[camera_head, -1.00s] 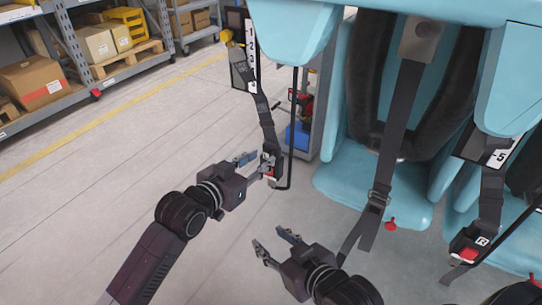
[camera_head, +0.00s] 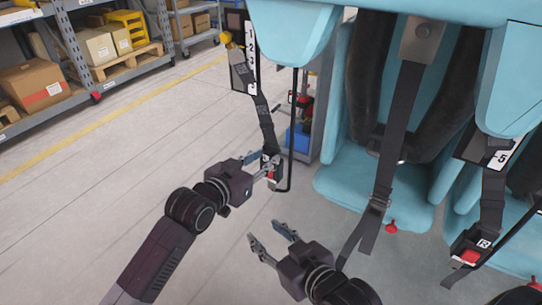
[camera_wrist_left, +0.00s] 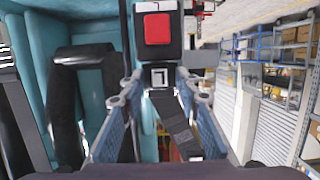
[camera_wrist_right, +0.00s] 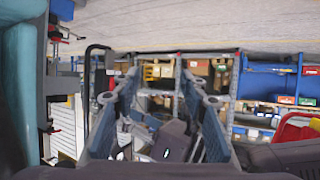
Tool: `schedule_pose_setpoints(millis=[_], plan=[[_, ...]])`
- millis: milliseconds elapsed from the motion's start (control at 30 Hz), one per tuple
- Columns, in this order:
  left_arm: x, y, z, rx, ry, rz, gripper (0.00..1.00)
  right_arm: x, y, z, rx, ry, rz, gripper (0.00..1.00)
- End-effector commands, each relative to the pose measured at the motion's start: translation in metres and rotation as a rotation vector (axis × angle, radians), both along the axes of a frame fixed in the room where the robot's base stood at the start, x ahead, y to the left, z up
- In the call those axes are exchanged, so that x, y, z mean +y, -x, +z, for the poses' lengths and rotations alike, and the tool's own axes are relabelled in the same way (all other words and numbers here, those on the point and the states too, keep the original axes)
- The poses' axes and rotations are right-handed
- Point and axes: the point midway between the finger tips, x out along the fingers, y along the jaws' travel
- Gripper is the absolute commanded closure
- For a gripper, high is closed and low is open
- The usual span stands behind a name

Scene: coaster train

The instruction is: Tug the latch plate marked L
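A black buckle with a red button (camera_wrist_left: 158,30) hangs at the end of a dark strap (camera_head: 263,115). Just below the button in the left wrist view is a plate with a pale square mark (camera_wrist_left: 159,77); I cannot read its letter clearly. A strap (camera_wrist_left: 172,118) runs from this plate toward my wrist. My left gripper (camera_head: 264,163) is open at the buckle, one finger on each side of the plate, with gaps seeming to show. My right gripper (camera_head: 266,232) is open and empty, below and apart from the left one.
Another buckle with a red button (camera_head: 469,256) and a plate marked R (camera_head: 483,243) hangs at the right. Teal seats (camera_head: 345,185) with a hanging strap (camera_head: 400,115) fill the right side. A thin black bar (camera_head: 292,130) stands beside the left buckle. Floor at left is clear.

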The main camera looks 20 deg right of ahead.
Motion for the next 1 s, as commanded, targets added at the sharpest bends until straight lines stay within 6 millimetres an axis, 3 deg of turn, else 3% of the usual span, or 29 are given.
schedule_pose_setpoints(millis=[1000], plan=[[0.000, 0.000, 0.000, 0.000, 0.000, 0.000, 0.70, -0.009, 0.017, -0.024, 0.126, 0.030, -0.012, 0.60]])
